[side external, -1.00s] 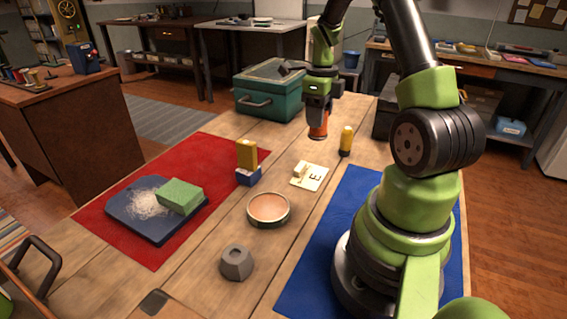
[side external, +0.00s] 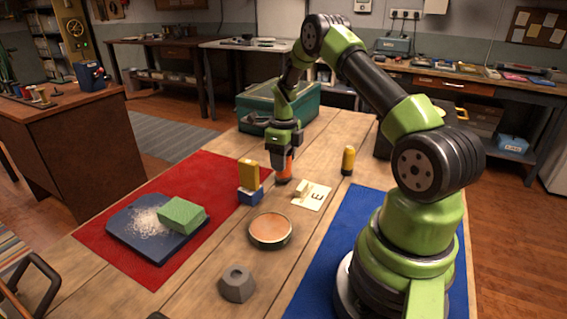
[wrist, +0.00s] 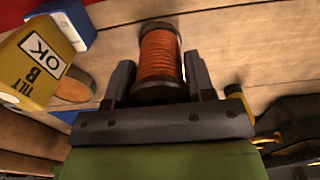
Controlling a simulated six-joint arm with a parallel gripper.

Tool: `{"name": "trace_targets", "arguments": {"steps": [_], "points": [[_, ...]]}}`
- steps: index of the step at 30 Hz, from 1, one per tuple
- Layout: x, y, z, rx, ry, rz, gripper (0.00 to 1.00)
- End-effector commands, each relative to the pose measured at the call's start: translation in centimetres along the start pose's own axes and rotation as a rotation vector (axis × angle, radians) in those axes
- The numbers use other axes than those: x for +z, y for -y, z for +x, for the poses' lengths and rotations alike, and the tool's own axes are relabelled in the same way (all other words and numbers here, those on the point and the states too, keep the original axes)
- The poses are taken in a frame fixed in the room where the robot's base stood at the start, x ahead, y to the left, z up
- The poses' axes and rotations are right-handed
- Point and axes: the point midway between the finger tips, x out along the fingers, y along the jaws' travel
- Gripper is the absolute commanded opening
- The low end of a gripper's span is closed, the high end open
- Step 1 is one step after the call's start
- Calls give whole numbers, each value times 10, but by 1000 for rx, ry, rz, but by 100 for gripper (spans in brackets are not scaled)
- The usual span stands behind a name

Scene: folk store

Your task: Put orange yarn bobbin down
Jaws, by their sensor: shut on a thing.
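The orange yarn bobbin (wrist: 159,58) is a spool of orange thread with dark ends. In the wrist view it sits between the two fingers of my gripper (wrist: 160,82), which is shut on it. In the side view the bobbin (side external: 284,168) hangs upright below my gripper (side external: 283,158), low over the wooden table, between the yellow block on its blue base and the white card. I cannot tell whether its lower end touches the table.
A yellow block (side external: 248,172) stands on a blue base (side external: 249,195) close left. A white card (side external: 316,197) marked E carries a small pale piece. A yellow bottle (side external: 348,161) stands right. A round dish (side external: 270,230) and grey hex block (side external: 237,284) are nearer. A teal toolbox (side external: 300,100) stands behind.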

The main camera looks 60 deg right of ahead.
Motion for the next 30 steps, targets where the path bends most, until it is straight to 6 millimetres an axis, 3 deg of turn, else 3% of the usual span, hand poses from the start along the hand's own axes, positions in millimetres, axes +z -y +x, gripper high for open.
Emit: {"name": "trace_targets", "arguments": {"steps": [3, 14, 15, 18, 26, 30], "points": [[0, 0, 13, 1, 0, 1, 26], [0, 0, 16, 0, 1, 1, 26], [0, 0, 17, 0, 1, 1, 52], [0, 0, 16, -1, 1, 1, 75], [0, 0, 16, -1, 1, 1, 75], [1, 0, 6, -2, 3, 1, 75]]}}
